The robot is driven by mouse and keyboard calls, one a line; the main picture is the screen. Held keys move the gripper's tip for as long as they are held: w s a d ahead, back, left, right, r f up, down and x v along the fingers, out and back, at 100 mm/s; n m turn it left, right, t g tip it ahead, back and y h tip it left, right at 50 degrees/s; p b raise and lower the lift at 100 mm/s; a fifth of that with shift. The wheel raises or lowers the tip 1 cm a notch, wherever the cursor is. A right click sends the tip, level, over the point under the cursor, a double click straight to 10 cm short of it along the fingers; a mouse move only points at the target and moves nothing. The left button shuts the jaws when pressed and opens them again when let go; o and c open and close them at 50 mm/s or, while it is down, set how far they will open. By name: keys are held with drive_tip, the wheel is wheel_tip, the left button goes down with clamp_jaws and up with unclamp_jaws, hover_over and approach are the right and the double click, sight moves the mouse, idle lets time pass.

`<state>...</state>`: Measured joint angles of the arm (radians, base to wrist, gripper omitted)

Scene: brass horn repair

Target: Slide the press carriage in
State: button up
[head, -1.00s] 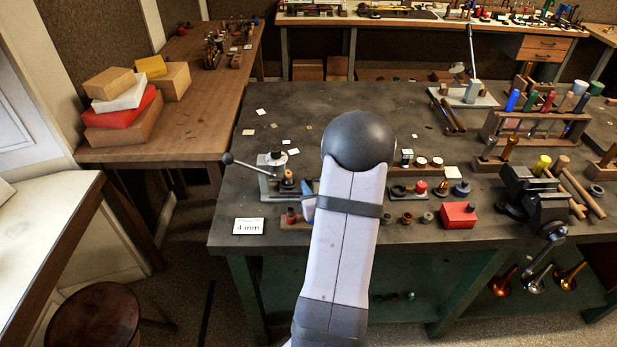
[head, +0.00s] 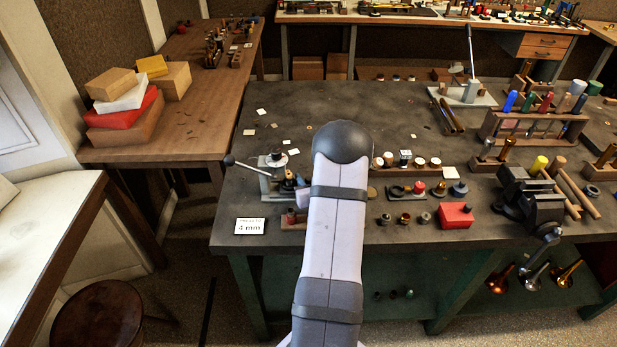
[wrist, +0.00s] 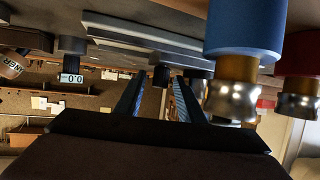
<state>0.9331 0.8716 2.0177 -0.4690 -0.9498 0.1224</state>
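The press (head: 274,172) stands at the left front of the dark bench in the head view, with a long lever ending in a dark ball. Its carriage is hard to make out there, partly behind my arm. A small dark knob (wrist: 160,75) shows between the fingertips, beneath long grey plates (wrist: 150,38). I cannot tell whether the knob belongs to the carriage or whether the fingers touch it.
A 4 mm card (head: 249,227) lies by the front edge. A red block (head: 456,215) and a vise (head: 535,195) stand to the right. Blue-topped metal piece (wrist: 245,30) is close on the right in the wrist view.

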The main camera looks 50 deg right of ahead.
clamp_jaws()
drive_tip(key=shift+w+a+b, duration=0.7)
drive_tip(key=shift+w+a, duration=0.55)
drive_tip(key=shift+a, duration=0.05)
unclamp_jaws()
drive_tip(key=shift+s, duration=0.15)
